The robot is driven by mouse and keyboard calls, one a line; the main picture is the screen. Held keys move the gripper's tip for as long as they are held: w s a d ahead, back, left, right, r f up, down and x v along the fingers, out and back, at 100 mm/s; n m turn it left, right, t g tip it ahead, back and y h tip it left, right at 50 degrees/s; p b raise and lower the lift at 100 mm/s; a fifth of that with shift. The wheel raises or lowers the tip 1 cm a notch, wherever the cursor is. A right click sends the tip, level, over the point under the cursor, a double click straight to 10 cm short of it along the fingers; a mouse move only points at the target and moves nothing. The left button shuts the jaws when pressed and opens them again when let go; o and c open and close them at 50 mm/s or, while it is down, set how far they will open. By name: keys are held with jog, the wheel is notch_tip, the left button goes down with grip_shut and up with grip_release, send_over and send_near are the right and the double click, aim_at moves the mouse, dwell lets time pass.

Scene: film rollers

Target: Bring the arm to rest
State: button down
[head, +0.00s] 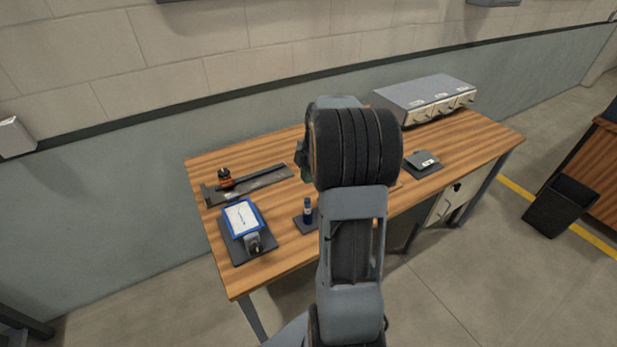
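My arm rises through the middle of the head view, in front of the wooden workbench (285,247). Its thick dark joint covers the centre of the bench. My gripper is hidden behind the arm, so I cannot see its fingers or whether it holds anything.
A black bin (560,206) stands right.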

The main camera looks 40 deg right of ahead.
jog(key=shift+r+p, duration=0.35)
jog(key=shift+r, duration=0.45)
jog(key=s+a+r+m+t+h, duration=0.1)
jog(key=s+a+r+m+t, duration=0.1)
jog(key=s+a+m, duration=0.4)
jog(key=s+a+r+m+t+h, duration=0.1)
jog(key=s+a+r+m, duration=0.3)
jog(key=a+m, duration=0.6)
jog(key=s+a+t, duration=0.1)
jog(key=s+a, duration=0.1)
jog(key=a, duration=0.2)
jog(key=shift+s+a+r, duration=0.15)
jog(key=shift+a+r, duration=0.1)
jog(key=shift+a, duration=0.1)
